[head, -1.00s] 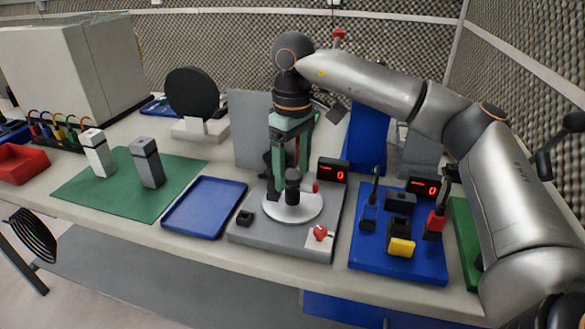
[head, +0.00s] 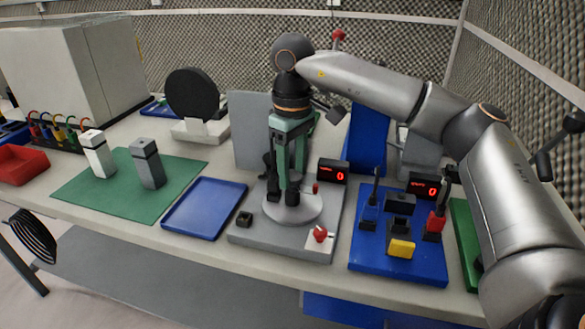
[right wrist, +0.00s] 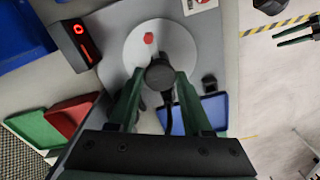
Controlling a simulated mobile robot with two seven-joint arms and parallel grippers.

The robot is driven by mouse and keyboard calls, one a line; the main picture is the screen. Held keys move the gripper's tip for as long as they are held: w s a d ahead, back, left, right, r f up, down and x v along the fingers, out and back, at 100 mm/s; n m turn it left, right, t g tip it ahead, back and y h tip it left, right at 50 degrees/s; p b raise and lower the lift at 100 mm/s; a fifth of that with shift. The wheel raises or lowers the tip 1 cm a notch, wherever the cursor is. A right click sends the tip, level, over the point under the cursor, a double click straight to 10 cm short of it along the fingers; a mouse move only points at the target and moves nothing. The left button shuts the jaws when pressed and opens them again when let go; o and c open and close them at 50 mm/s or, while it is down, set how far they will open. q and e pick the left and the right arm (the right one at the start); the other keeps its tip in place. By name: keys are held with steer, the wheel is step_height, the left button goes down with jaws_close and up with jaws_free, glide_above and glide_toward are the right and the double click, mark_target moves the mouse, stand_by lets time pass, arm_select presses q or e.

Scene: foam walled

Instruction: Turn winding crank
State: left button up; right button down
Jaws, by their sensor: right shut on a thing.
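The winding crank has a white round disc (head: 305,212) with a small red knob (head: 315,188) and a dark upright post. It stands on a grey base plate (head: 265,242). My right gripper (head: 284,200) points down over the disc and is shut on the dark post, which its fingers mostly hide in the head view. In the right wrist view the round dark top of the post (right wrist: 160,75) sits between the green fingertips. The white disc (right wrist: 165,48) and red knob (right wrist: 148,37) show beyond it.
A red button (head: 320,233) and a display reading 0 (head: 333,172) are close to the disc. A blue tray (head: 203,208) lies left. A blue board (head: 398,262) with blocks and levers lies right. A green mat (head: 120,198) holds two upright blocks.

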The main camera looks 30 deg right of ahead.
steer(key=shift+m+p, duration=0.35)
steer(key=shift+m, duration=0.25)
